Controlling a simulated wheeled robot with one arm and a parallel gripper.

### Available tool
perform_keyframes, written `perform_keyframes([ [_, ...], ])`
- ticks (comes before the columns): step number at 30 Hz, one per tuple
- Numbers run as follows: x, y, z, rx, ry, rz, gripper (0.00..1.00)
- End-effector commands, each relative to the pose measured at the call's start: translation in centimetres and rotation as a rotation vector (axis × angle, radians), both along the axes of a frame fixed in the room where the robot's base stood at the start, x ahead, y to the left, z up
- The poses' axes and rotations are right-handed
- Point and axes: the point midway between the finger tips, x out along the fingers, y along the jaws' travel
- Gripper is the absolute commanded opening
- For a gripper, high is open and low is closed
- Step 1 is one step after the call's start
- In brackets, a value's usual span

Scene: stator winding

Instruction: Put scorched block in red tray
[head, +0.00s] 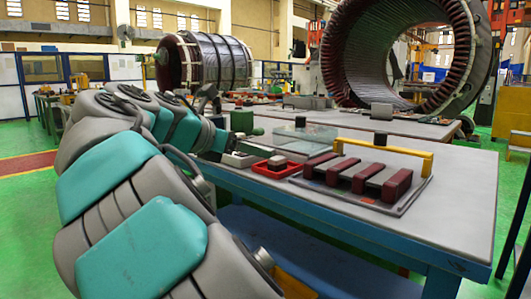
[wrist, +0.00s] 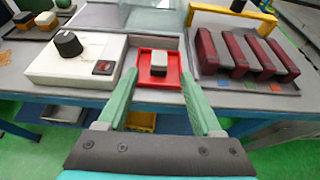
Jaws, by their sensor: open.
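The red tray (wrist: 174,90) lies flat on the table in the wrist view, and it also shows in the head view (head: 258,170). Finger height above the table is hard to judge.
A white box with a black knob (wrist: 82,60) stands left of the tray. A board with several dark red bars (wrist: 245,55) and a yellow handle (head: 385,150) lies right. Other small blocks (wrist: 46,20) lie at the far left. The table's right end (head: 465,185) is clear.

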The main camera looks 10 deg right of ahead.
Motion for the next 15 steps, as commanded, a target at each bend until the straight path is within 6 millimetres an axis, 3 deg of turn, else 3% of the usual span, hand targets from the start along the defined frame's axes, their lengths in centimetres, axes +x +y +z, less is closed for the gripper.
perform_keyframes([
  [6,-1.2,1.9,1.0,0.000,-0.003,0.003,0.67],
  [15,-1.5,2.1,1.0,-0.001,-0.001,0.001,0.67],
])
